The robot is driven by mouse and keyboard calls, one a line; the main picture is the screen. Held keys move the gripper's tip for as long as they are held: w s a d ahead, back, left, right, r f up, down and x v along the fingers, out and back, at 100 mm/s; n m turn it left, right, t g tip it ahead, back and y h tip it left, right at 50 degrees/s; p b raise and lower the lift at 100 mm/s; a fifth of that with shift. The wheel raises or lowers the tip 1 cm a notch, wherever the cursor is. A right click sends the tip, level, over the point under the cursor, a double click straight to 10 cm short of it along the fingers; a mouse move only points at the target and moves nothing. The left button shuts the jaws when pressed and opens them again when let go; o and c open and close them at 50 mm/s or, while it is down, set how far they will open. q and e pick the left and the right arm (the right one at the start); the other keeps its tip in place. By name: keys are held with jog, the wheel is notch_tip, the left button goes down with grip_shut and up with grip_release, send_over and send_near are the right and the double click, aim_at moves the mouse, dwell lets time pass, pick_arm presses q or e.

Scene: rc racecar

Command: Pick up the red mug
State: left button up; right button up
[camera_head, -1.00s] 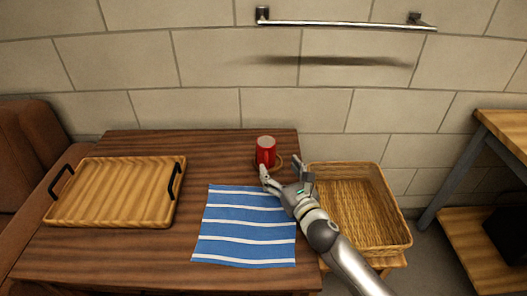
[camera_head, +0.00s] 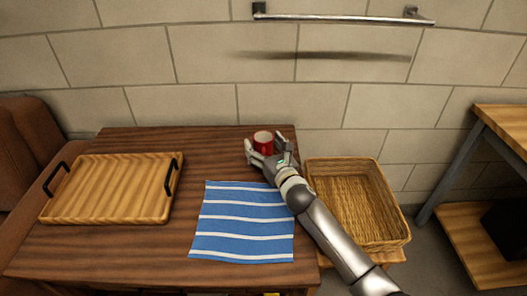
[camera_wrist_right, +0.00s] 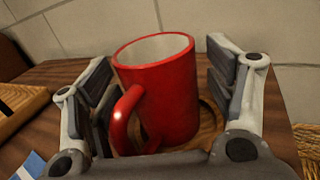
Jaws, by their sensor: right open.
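The red mug (camera_head: 263,139) stands upright at the back right of the wooden table. In the right wrist view the mug (camera_wrist_right: 172,95) has a white inside, and its handle points toward the camera and a little left. It stands on or over a round wooden coaster (camera_wrist_right: 208,122). My right gripper (camera_head: 264,148) is open, with one finger on each side of the mug. The wrist view shows the open fingers (camera_wrist_right: 162,85) apart from the mug's sides, more clearly on the right. My left gripper is not in view.
A blue and white striped cloth (camera_head: 240,222) lies in front of the mug. A wooden tray (camera_head: 110,188) with black handles is at the left. A wicker basket (camera_head: 358,203) stands right of the table. The tiled wall (camera_head: 200,104) rises close behind.

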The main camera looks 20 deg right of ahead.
jog(key=c, duration=1.2)
jog(key=shift+c, duration=0.4)
jog(key=shift+r, duration=0.1)
